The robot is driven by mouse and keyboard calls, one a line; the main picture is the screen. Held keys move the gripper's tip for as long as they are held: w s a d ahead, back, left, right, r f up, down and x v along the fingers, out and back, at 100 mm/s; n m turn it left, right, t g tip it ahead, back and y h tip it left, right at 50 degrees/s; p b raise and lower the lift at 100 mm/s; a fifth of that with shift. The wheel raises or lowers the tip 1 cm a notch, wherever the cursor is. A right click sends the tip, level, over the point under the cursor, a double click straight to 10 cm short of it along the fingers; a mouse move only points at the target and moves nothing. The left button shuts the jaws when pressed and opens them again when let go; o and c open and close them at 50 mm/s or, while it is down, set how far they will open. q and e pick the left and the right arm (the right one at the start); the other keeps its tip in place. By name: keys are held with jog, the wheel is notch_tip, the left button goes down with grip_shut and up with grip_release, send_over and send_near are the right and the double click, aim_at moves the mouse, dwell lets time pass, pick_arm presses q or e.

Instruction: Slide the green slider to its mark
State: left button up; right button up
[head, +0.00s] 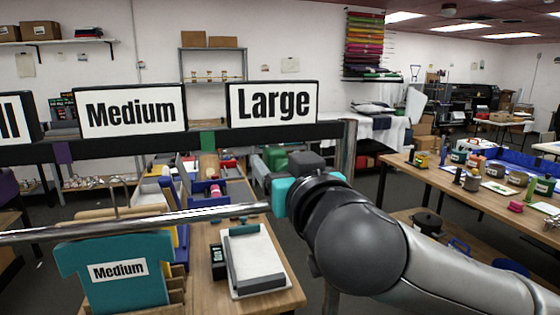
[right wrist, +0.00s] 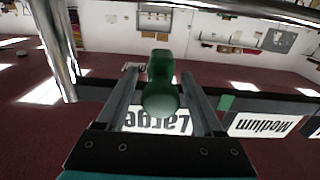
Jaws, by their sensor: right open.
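The green slider (head: 275,157) is a rounded knob below the Large sign, at the right part of the black bar (head: 140,148). In the right wrist view the green slider (right wrist: 161,85) shows between my two fingers, with gaps on both sides. A flat green mark (head: 208,140) is on the bar between the Medium and Large signs, left of the slider; it also shows in the right wrist view (right wrist: 225,103). My right gripper (head: 287,165) is open around the slider. I cannot tell how deep the slider sits between the fingers. My left gripper is out of view.
A purple mark (head: 62,152) is further left on the bar. A metal rod (head: 130,226) crosses in front, with a teal Medium shirt (head: 120,285) hanging below. A metal post (head: 347,150) stands at the bar's right end. A cluttered table (head: 480,195) is at the right.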

grip_shut()
dwell(0.4)
dwell(0.9)
